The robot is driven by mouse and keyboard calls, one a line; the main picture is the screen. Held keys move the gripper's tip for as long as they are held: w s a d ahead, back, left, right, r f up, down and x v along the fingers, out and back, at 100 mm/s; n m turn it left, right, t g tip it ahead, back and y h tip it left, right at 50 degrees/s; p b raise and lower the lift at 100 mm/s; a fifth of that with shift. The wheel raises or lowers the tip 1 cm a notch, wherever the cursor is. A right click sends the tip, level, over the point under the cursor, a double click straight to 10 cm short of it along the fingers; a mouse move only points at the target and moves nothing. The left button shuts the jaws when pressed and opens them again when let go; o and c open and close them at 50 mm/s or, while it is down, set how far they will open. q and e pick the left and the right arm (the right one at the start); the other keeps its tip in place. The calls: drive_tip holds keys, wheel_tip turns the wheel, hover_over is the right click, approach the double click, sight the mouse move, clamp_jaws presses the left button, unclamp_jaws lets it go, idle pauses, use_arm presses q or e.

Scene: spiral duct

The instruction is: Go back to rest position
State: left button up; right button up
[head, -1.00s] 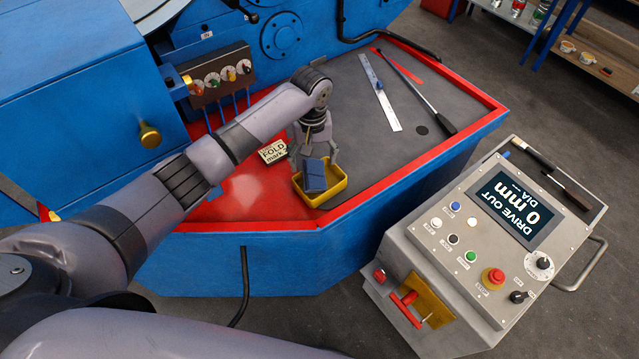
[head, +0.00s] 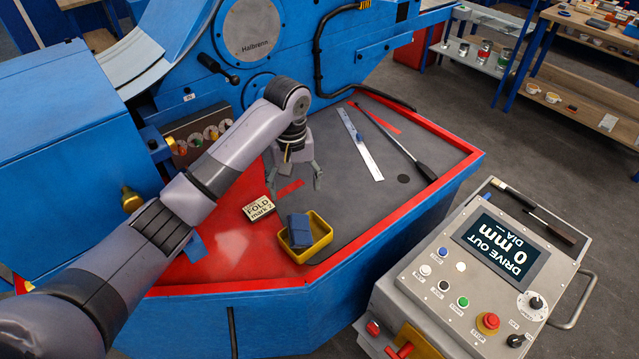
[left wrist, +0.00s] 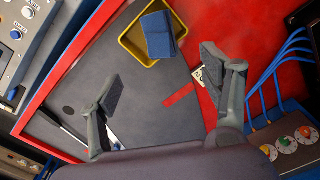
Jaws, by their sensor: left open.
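My left gripper (head: 294,178) is open and empty above the grey and red tabletop, behind the yellow tray. In the left wrist view its two fingers (left wrist: 160,95) stand wide apart with nothing between them. The yellow tray (head: 323,246) sits near the table's front edge with a dark blue block (head: 299,230) in it, apart from the gripper. The tray also shows in the left wrist view (left wrist: 137,54), with the blue block (left wrist: 158,35). My right gripper is not in view.
A FOLD mark card (head: 259,208) lies left of the tray. A steel ruler (head: 361,145) and a black-handled rod (head: 405,150) lie to the right. A control console (head: 440,285) stands front right. Blue machine parts with a knob panel (head: 200,135) rise behind and left.

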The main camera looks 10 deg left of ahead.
use_arm(q)
drive_tip(key=s+d+f+m+t+h, duration=0.15)
drive_tip(key=s+d+f+m, duration=0.3)
drive_tip(key=s+f, duration=0.85)
drive_tip(key=s+a+r+m+t+y, duration=0.1)
drive_tip(key=s+a, duration=0.3)
drive_tip(key=s, duration=0.6)
drive_tip(key=s+a+r+m+t, duration=0.1)
drive_tip(key=s+a, duration=0.3)
drive_tip(key=s, duration=0.5)
wheel_tip(320, 180, down, 28)
drive_tip(key=r+g+b, duration=0.1)
drive_tip(key=b, duration=0.2)
drive_tip(key=s+a+f+g+b, duration=0.1)
drive_tip(key=s+a+f+b, duration=0.2)
drive_tip(key=s+f, duration=1.5)
wheel_tip(320, 180, down, 4)
drive_tip(key=shift+r, duration=0.15)
